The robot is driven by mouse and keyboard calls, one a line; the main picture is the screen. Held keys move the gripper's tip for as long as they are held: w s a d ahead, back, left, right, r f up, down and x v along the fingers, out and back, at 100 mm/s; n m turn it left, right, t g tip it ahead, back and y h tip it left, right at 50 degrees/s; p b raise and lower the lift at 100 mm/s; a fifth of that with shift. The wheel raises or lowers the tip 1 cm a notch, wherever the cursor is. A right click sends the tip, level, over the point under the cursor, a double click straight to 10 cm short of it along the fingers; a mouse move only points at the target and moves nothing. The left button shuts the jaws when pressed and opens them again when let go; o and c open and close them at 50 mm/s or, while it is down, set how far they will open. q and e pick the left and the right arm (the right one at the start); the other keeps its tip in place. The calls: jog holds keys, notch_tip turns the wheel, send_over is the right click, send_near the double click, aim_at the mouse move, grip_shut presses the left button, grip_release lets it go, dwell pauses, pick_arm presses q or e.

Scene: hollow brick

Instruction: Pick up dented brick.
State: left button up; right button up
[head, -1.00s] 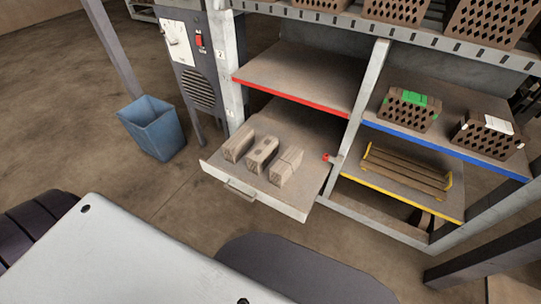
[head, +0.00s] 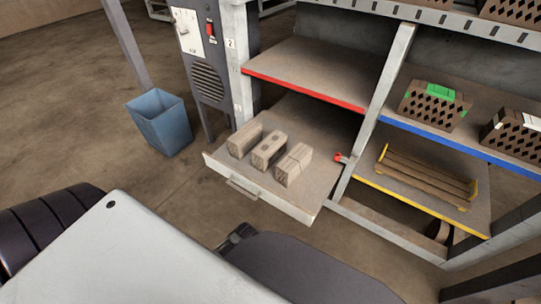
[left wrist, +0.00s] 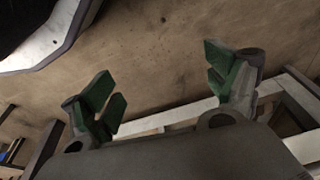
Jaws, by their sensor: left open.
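Three grey-brown bricks stand in a row on a pulled-out tray (head: 312,200) low in the rack: a left brick (head: 245,140), a middle brick (head: 268,151) and a right brick (head: 293,165). The middle one has a dark round mark on top, perhaps the dent; I cannot be sure. The right one has thin crossing lines on top. My left gripper (left wrist: 163,82) shows in the left wrist view with its green-padded fingers wide apart and nothing between them. Brown floor and pale rack parts lie beyond it; no brick shows there. My right gripper is not in view.
A blue bin (head: 160,125) stands on the floor left of the rack. A red-edged shelf (head: 310,72) is above the tray. To the right are a blue-edged shelf (head: 470,125) with hollow bricks and a yellow-edged shelf (head: 400,195) with a slatted holder.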

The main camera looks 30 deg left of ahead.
pick_arm(q)
jog(key=w+a+r+n+t+h+b, duration=0.25)
jog(key=w+r+n+b, duration=0.55)
jog(key=r, duration=0.6)
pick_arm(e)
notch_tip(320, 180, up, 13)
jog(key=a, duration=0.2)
pick_arm(q)
jog(key=w+a+r+n+t, duration=0.4)
jog(key=w+a+n, duration=0.4)
jog(key=n, duration=0.6)
jog(key=w+a+r+n+t, duration=0.4)
jog(key=w+a+r+n, duration=0.2)
jog(key=n, duration=0.8)
jog(key=shift+w+a+y, duration=0.35)
jog(key=shift+w+a, duration=0.6)
jog(key=shift+w, duration=0.1)
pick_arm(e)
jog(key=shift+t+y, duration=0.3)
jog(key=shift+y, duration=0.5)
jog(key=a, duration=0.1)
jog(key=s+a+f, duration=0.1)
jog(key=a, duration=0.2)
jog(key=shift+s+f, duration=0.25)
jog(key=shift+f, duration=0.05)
pick_arm(q)
jog(key=shift+w, duration=0.1)
